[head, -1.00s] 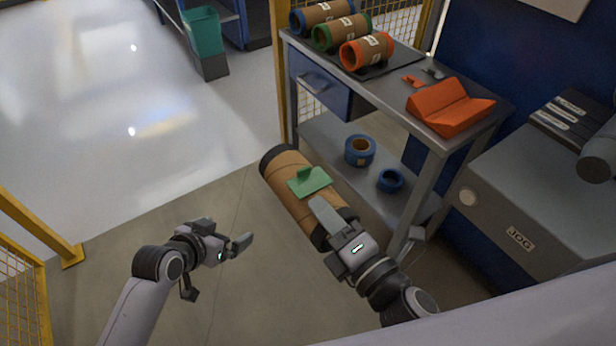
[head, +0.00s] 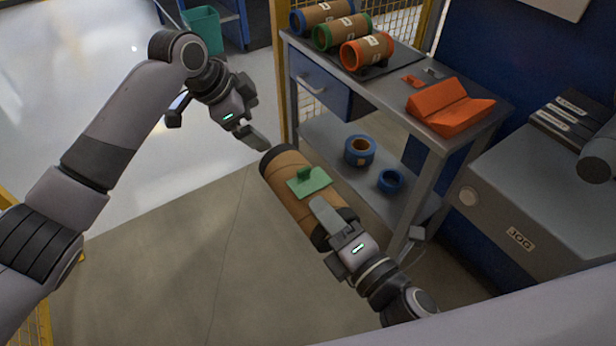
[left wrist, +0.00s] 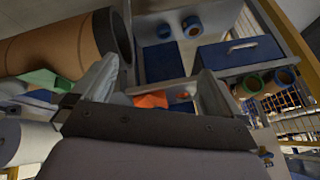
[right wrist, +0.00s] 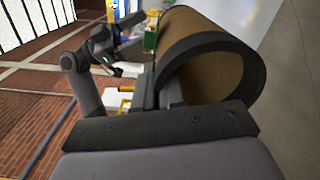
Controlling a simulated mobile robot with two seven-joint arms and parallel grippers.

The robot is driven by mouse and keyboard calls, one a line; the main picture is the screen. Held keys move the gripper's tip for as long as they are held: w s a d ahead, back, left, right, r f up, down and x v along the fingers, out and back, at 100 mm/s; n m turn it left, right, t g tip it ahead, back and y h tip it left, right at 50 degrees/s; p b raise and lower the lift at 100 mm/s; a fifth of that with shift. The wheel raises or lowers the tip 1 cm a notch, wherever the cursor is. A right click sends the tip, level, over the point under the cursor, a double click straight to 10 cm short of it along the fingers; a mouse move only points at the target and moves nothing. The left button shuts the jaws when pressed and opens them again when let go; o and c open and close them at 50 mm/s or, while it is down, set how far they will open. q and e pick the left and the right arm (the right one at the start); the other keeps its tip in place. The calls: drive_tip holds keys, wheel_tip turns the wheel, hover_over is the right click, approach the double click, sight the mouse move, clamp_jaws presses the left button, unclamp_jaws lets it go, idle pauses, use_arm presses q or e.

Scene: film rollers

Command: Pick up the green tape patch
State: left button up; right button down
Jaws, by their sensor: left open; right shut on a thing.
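The green tape patch (head: 309,183) lies on top of a brown roller (head: 287,178) with black ends, its small tab standing up. The patch also shows in the left wrist view (left wrist: 45,80) and in the right wrist view (right wrist: 151,36). My right gripper (head: 328,218) is shut on the near end of the roller and holds it up at a slant. My left gripper (head: 256,130) is open and empty, up and to the left of the roller's far end, apart from the patch. In the left wrist view its fingers stand apart with nothing between them.
A grey workbench (head: 405,95) at the right bears several banded rollers and an orange wedge block (head: 447,108). Blue rings (head: 360,150) sit on its lower shelf. A grey machine (head: 530,190) stands at the right. The floor left of the roller is clear.

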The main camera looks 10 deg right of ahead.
use_arm(q)
drive_tip(key=s+d+r+m+g+y, duration=0.2)
drive_tip(key=s+d+r+m, duration=0.4)
drive_tip(key=m, duration=0.2)
wheel_tip(320, 180, up, 4)
drive_tip(key=m+g+y, duration=0.1)
drive_tip(key=m+y, duration=0.3)
drive_tip(key=m, duration=0.2)
hover_over(304, 169)
wheel_tip(304, 169, down, 12)
drive_tip(key=shift+r, duration=0.25)
drive_tip(key=c, duration=1)
